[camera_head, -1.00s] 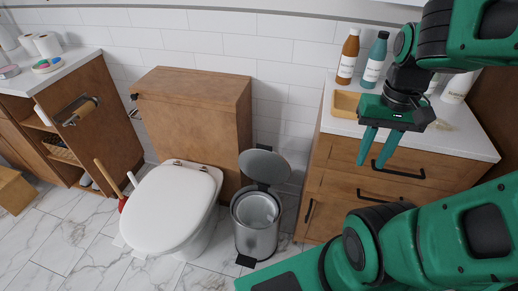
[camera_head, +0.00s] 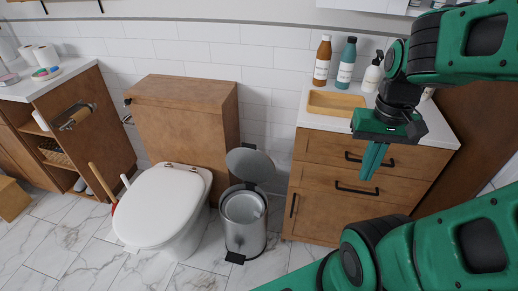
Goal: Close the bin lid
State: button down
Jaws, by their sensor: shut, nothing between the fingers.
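The bin (camera_head: 245,236) is a silver pedal bin on the floor between the toilet and the drawer cabinet. Its round grey lid (camera_head: 250,165) stands open, tilted up at the back, and the light inside of the bin shows. A black pedal (camera_head: 235,258) is at its front foot. My gripper (camera_head: 369,178) is green, points down and is shut and empty. It is in front of the cabinet drawers, to the right of the bin and apart from it.
The toilet (camera_head: 162,205) with its closed white lid stands just left of the bin. The drawer cabinet (camera_head: 325,190) stands to the right, with bottles (camera_head: 345,64) and a wooden tray (camera_head: 352,104) on top. Marble floor is clear in front of the bin.

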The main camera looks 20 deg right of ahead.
aim_at(248, 163)
jog(key=z, duration=0.4)
jog(key=i, duration=0.9)
jog(key=u, duration=0.35)
